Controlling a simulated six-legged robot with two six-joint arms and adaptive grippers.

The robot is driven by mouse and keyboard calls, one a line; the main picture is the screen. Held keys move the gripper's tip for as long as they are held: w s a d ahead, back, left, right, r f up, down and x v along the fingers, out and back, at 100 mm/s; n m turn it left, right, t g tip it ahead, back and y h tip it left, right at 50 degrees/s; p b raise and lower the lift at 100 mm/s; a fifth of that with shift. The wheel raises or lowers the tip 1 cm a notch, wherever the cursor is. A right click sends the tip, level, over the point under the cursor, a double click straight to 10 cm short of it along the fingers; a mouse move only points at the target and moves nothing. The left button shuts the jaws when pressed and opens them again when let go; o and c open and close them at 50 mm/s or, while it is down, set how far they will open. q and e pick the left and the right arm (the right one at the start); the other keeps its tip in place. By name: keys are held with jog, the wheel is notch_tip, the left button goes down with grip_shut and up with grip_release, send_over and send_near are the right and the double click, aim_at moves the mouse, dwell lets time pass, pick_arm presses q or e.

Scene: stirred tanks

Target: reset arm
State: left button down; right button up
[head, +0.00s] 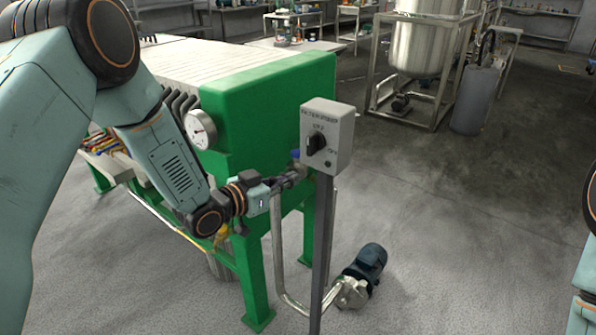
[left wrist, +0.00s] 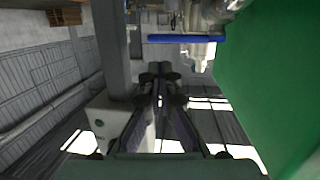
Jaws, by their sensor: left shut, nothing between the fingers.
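My left arm comes in from the left in the head view. Its gripper (head: 291,177) is beside the post of a grey control box (head: 341,135), just below the box and in front of the green press frame (head: 260,95). In the left wrist view the dark fingers (left wrist: 159,72) are closed together with nothing between them. The blue valve handle (left wrist: 185,38) lies beyond the fingertips; its blue also shows in the head view (head: 296,154). Part of my right arm shows at the right edge of the head view; its gripper is out of frame.
The box carries a black knob (head: 317,143) and stands on a thin grey post (head: 321,245). A gauge (head: 200,129) is on the press. A pump with a dark motor (head: 366,264) sits on the floor. A steel tank (head: 424,45) stands behind. Floor at right is clear.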

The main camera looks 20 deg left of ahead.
pick_arm(q)
jog(key=s+a+f+n+g+y, duration=0.1)
jog(key=s+f+n+g+y, duration=0.3)
jog(key=s+f, duration=0.75)
jog(key=s+a+f+n+g+y, duration=0.2)
jog(key=s+f+g, duration=0.5)
jog(key=s, duration=0.8)
jog(key=s+f+g+y, duration=0.1)
jog(key=s+f+g, duration=0.2)
jog(key=s, duration=1.3)
jog(key=shift+f, duration=0.7)
